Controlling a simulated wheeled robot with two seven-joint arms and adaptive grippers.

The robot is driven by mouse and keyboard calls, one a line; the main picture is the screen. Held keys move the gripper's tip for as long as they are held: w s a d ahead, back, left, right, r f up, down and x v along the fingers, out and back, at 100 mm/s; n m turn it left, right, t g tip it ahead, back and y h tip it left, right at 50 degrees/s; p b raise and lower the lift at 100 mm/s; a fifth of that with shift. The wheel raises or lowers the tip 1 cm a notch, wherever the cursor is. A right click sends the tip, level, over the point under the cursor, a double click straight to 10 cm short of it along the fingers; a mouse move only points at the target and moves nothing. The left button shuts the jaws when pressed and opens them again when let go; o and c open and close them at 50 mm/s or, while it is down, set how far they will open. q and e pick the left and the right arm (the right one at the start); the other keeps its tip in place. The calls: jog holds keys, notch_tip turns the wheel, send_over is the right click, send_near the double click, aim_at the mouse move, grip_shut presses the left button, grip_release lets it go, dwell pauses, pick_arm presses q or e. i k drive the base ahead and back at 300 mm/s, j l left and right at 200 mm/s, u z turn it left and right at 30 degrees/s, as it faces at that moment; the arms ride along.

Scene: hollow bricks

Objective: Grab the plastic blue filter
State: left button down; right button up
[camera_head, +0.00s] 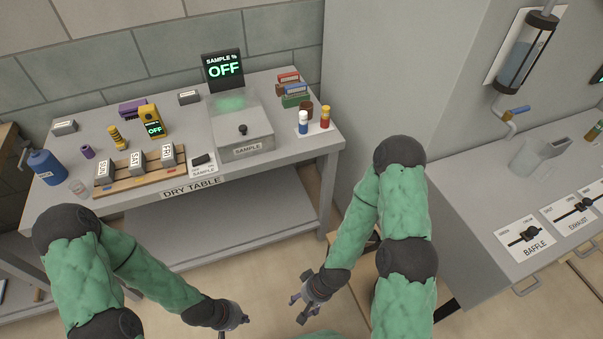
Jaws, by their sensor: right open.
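A blue jug (47,167) stands at the table's left end. My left gripper (235,324) hangs in front of the table near the bottom edge, far from the stack. Its fingers are too small and cut off to judge. My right gripper (299,309) is open and empty, also in front of the table and apart from everything on it.
The dry table (300,171) bears a sample box (243,144), a wooden rack (133,184) with labelled grey blocks, a yellow meter (150,120) and small bottles (303,121). A grey counter (460,192) with sliders stands at the right. A wall corner separates them.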

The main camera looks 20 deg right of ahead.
aim_at(291, 90)
jog(key=i+j, duration=0.25)
jog(key=i, duration=0.15)
jog(key=i+j, duration=0.3)
jog(key=i, duration=0.1)
